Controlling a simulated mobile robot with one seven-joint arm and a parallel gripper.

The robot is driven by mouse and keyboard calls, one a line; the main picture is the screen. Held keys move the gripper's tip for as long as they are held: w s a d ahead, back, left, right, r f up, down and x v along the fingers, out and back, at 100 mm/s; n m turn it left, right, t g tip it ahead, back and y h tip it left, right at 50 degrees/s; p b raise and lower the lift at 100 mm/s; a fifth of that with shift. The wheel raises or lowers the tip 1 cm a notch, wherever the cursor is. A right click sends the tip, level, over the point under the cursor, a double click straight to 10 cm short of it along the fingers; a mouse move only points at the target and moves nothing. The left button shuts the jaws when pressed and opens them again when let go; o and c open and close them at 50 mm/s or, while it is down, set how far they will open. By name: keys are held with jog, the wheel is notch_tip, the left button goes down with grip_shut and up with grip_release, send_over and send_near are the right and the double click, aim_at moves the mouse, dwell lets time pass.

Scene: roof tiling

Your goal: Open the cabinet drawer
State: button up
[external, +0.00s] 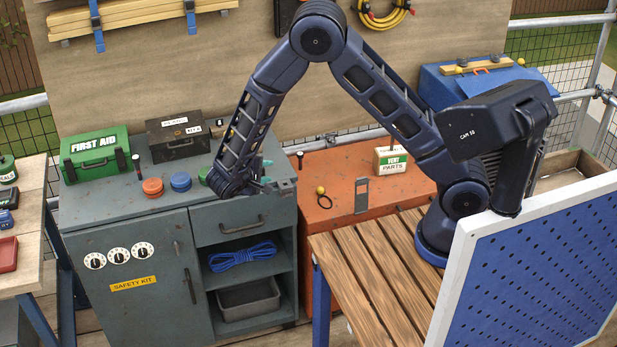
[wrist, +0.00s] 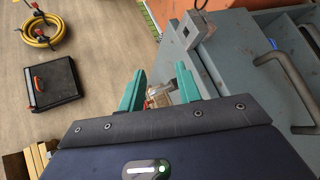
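The grey cabinet (external: 170,240) stands left of centre in the external view. Its drawer (external: 232,215) is at the upper right of its front, with a dark bar handle (external: 243,224), and looks shut. In the wrist view a bar handle (wrist: 285,80) on a grey front (wrist: 240,50) shows at the right, clear of my fingers. My gripper (external: 272,178) is above the cabinet's right top edge, higher than the drawer handle. Its teal fingers stand apart in the wrist view (wrist: 160,88). A small blurred yellowish, glassy thing shows between them; I cannot tell whether it is touched.
A green first-aid box (external: 96,155), a dark box (external: 179,135) and red (external: 153,187) and blue (external: 181,181) knobs stand on the cabinet top. An orange cabinet (external: 352,160) is right of it. Blue rope (external: 243,256) lies in the open shelf below the drawer.

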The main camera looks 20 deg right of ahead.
jog(key=s+a+f+n+t, duration=0.2)
jog(key=s+a+f+t, duration=0.15)
jog(key=a+f, duration=0.3)
jog(key=n+t+y, duration=0.3)
jog(key=y, duration=0.1)
send_near(244, 229)
jog(key=x, duration=1)
jog(key=shift+w+d+f, duration=0.1)
jog(key=shift+w, duration=0.25)
grip_shut()
